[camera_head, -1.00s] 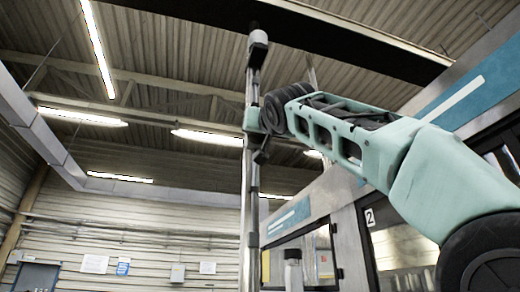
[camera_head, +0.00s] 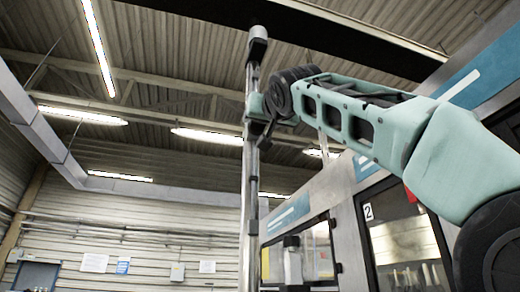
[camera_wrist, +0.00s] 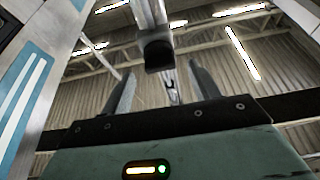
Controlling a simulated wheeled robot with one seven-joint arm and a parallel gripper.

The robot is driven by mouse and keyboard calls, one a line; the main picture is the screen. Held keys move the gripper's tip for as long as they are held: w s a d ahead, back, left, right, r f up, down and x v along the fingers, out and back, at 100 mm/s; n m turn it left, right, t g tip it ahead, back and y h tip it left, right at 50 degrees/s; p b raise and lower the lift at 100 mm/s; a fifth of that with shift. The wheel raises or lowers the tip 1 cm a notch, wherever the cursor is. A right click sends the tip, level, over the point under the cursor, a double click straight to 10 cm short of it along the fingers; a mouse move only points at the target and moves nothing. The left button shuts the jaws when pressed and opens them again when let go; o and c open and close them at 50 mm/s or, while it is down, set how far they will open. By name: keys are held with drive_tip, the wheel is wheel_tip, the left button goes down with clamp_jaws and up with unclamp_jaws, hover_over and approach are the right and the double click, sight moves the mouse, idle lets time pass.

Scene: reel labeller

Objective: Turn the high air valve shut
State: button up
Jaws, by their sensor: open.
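A tall metal pipe (camera_head: 246,200) stands upright left of the machine in the head view. My gripper (camera_head: 254,76) points up along the pipe, below this fitting. In the wrist view, my gripper (camera_wrist: 162,85) has its two dark fingers apart. A dark blocky part (camera_wrist: 158,54) under a metal pipe shows between and beyond them. I cannot tell whether either finger touches it.
The machine (camera_head: 350,190) with glazed doors and a blue band fills the right side, close to my arm. A short grey post (camera_head: 292,262) stands low in the centre. A dark beam (camera_head: 300,40) crosses overhead. The space left of the pipe looks clear.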

drive_tip(key=b+v, duration=0.9)
drive_tip(key=v, duration=0.5)
drive_tip(key=shift+s+b, duration=0.2)
drive_tip(key=shift+b, duration=0.2)
drive_tip(key=shift+f, duration=0.15)
